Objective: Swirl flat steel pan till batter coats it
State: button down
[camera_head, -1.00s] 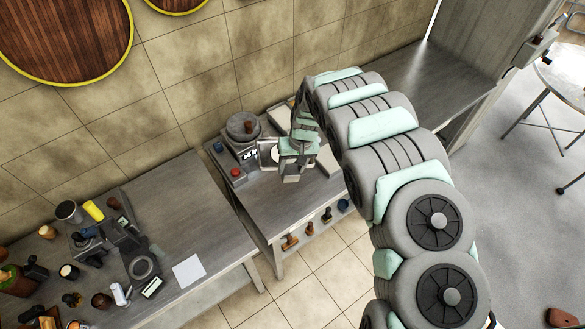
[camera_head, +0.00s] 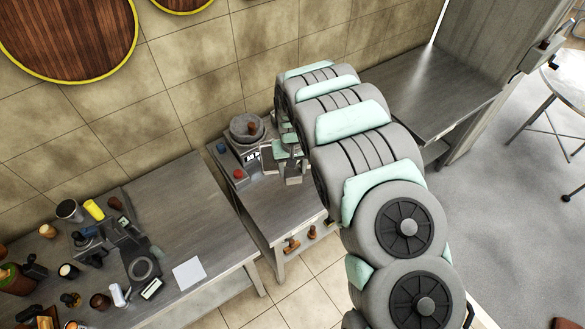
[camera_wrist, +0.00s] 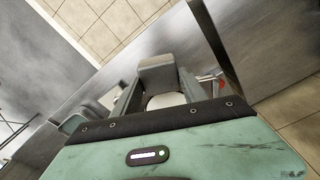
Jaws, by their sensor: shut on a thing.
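My gripper (camera_head: 292,172) is over the middle bench in the head view, mostly hidden by my arm. In the wrist view the gripper (camera_wrist: 157,78) is shut, but the part it holds is largely hidden by its own fingers. A small grey flat piece, which looks like the steel pan (camera_head: 268,160), shows just left of the gripper in the head view. A pale round patch that looks like batter (camera_wrist: 165,101) shows between the fingers in the wrist view. How far the batter spreads cannot be told.
A grey cooker-like unit with a round top (camera_head: 246,128) stands behind the pan, beside a panel with a red button (camera_head: 239,174). Several brown-handled tools hang at the front of the middle bench (camera_head: 285,212). The left bench (camera_head: 215,240) holds cups, bottles and a white sheet (camera_head: 189,273).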

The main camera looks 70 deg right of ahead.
jog(key=shift+w+d+r+y+b, duration=0.15)
jog(key=shift+d+y+b, duration=0.2)
jog(key=shift+b, duration=0.9)
jog(key=shift+w+r+y+b, duration=0.15)
jog(key=shift+y+b, duration=0.1)
jog(key=shift+b, duration=0.4)
jog(key=shift+r+g, duration=0.1)
jog(key=shift+g, duration=0.2)
jog(key=shift+w+d+r+y+b, duration=0.1)
jog(key=shift+d+r+y+b, duration=0.15)
jog(key=shift+b, duration=0.75)
jog(key=shift+y+b, duration=0.25)
jog(key=shift+b, duration=0.15)
jog(key=shift+r+g, duration=0.3)
jog(key=shift+s+a+p, duration=0.1)
jog(key=shift+s+p, duration=0.1)
jog(key=shift+p, duration=0.8)
